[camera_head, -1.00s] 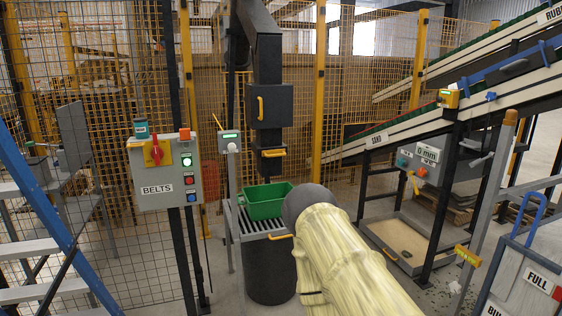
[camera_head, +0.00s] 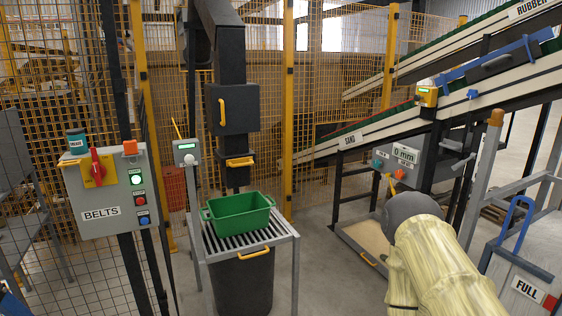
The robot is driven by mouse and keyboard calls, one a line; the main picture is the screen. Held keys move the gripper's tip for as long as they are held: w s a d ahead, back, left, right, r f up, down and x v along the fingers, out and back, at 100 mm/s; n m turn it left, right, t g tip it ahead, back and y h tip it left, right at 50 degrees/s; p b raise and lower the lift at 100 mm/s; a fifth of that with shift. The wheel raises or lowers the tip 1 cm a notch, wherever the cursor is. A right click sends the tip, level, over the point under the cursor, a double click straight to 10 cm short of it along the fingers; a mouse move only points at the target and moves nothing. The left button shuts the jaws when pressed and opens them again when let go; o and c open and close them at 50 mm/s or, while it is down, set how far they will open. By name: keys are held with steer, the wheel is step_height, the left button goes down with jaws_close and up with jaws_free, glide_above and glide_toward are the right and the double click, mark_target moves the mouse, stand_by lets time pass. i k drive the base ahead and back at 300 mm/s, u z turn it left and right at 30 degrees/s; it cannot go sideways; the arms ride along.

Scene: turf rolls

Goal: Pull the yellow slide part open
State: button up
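A yellow slide part (camera_head: 240,161) sits at the lower end of the dark vertical chute (camera_head: 231,70), sticking out at its front. It looks pushed in, but how far is too small to tell. A green bin (camera_head: 240,217) stands below the chute mouth on a slatted grate stand (camera_head: 282,236). My arm, in a pale yellow cover with a dark grey rounded joint, shows at the lower right, apart from the chute. My gripper is out of the picture, so its fingers cannot be seen.
A dark box with a yellow handle (camera_head: 221,110) is on the chute. A grey BELTS control box (camera_head: 107,190) stands at left. A black drum (camera_head: 240,283) is under the grate. Sloping conveyors (camera_head: 350,138) and a sand tray (camera_head: 350,242) are at right. Floor between grate and tray is clear.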

mark_target(234, 163)
steer(key=z, duration=0.05)
steer(key=i, duration=0.65)
steer(key=u, duration=0.75)
steer(key=i, duration=0.55)
steer(key=u, duration=0.6)
